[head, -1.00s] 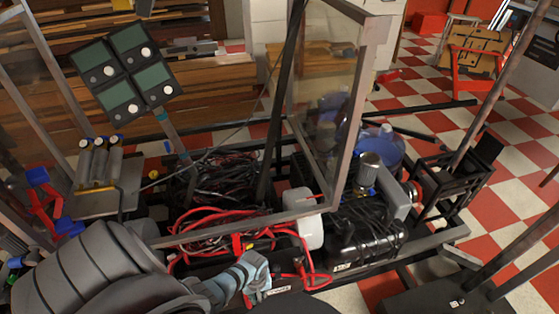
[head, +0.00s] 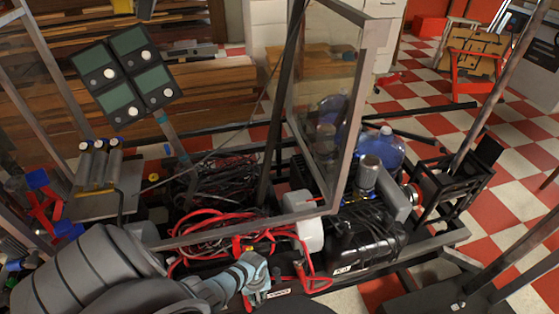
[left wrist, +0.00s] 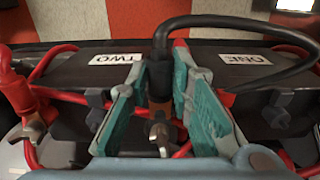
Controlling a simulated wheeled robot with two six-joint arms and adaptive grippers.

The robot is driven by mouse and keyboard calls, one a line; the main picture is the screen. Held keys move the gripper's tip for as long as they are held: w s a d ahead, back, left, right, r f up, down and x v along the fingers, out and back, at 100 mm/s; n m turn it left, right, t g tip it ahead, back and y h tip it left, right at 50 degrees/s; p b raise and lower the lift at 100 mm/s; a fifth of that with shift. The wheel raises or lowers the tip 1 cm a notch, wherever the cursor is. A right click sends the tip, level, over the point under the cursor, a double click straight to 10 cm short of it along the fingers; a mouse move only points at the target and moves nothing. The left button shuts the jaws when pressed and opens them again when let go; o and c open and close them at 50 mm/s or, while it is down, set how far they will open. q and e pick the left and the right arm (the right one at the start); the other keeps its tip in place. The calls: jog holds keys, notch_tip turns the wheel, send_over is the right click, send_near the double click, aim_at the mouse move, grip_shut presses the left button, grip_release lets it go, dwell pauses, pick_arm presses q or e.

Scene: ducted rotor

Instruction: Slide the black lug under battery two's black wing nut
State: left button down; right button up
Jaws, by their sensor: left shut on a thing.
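My left gripper (head: 262,285) reaches down over the batteries at the bottom middle of the head view. In the left wrist view its teal fingers (left wrist: 160,95) are shut on the black lug (left wrist: 158,82), whose black cable (left wrist: 225,24) arches away to the right. A metallic wing nut (left wrist: 160,134) shows just below the lug between the fingers; I cannot tell if the lug touches it. Battery two's label (left wrist: 117,59) is left of the fingers and battery one's label (left wrist: 246,58) is right. Dark wing-nut-like pieces (left wrist: 97,112) stand on the battery tops.
A red-booted terminal (left wrist: 22,95) with a wing nut stands left in the wrist view. Red cables (head: 215,230) lie coiled behind my gripper.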

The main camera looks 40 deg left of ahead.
pick_arm(q)
jog(key=shift+w+a+b, duration=0.35)
jog(key=shift+w+a, duration=0.2)
jog(key=shift+a, duration=0.25)
jog(key=c, duration=1.3)
grip_release()
jog(key=shift+c, duration=0.2)
